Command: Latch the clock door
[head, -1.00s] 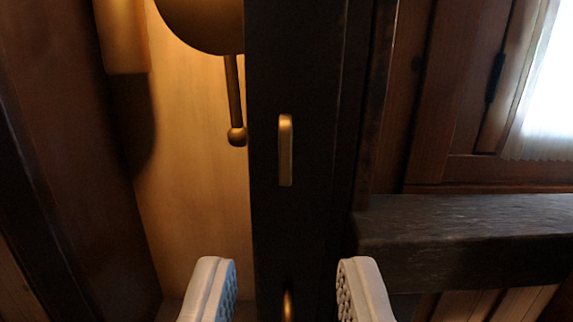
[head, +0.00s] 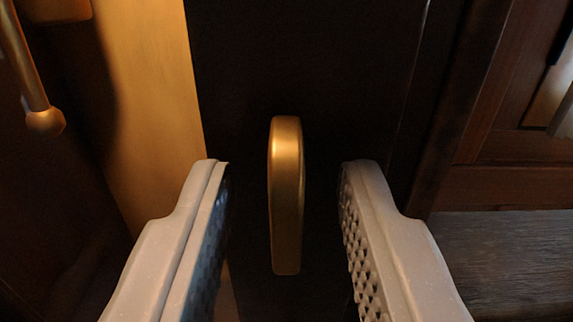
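The clock door's dark frame (head: 310,60) fills the middle of the view. A brass latch handle (head: 287,195), an upright rounded bar, is mounted on it. My gripper (head: 284,172) is open, with one pale finger on each side of the handle and a visible gap on both sides. The fingers' textured pads face the handle. I cannot tell how deep the fingertips are relative to the handle. The lit clock interior (head: 160,90) shows to the left of the door frame.
A brass pendulum rod with a ball end (head: 45,121) hangs inside the clock at the left. A brass weight (head: 58,10) shows at the top left. A grey wooden ledge (head: 500,250) and brown panelling (head: 500,185) lie to the right.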

